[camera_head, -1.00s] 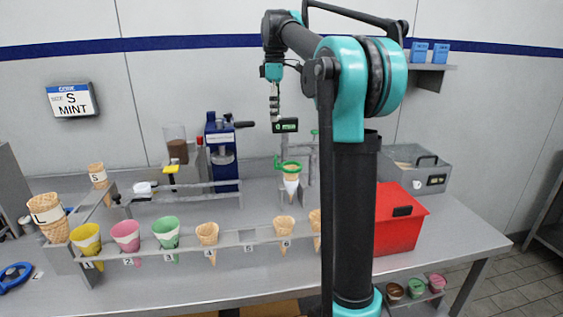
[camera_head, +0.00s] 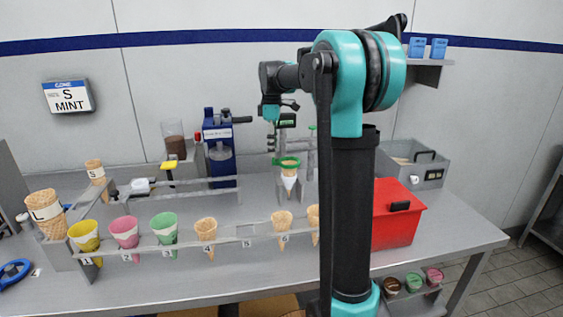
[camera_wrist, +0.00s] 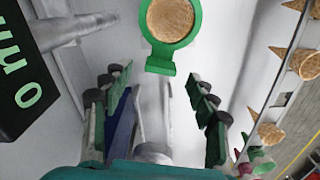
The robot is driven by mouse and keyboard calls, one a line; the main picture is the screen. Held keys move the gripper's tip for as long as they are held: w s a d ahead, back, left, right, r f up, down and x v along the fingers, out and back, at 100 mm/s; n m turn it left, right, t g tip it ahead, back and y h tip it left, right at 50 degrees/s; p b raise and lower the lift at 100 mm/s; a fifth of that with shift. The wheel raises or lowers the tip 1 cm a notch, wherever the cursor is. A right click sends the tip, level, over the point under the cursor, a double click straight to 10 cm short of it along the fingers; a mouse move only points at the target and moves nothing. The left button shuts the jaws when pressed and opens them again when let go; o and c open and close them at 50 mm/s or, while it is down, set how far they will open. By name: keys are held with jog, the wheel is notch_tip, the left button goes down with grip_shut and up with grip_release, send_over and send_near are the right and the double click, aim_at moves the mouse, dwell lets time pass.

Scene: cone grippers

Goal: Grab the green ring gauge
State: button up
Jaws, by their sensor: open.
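The green ring gauge (camera_head: 287,161) sits at the stand behind the cone rack, with a pale-wrapped cone (camera_head: 289,181) inside its ring. In the wrist view the green ring gauge (camera_wrist: 160,66) shows its ring around a cone (camera_wrist: 170,18) and a short tab pointing toward me. My gripper (camera_wrist: 159,78) is open and empty, with its fingers on either side of the line of the tab; they do not touch it. In the head view my gripper (camera_head: 271,142) is beside and slightly above the ring, partly hidden against the stand.
A black readout (camera_wrist: 22,75) with green characters is close to my left finger side. The numbered cone rack (camera_head: 228,245) runs along the front. A blue press (camera_head: 220,155) stands left. A red box (camera_head: 398,225) stands right.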

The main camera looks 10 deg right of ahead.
jog(key=shift+f, duration=1.55)
jog(key=shift+c, duration=0.2)
jog(key=c, duration=1.2)
jog(key=shift+r, duration=0.1)
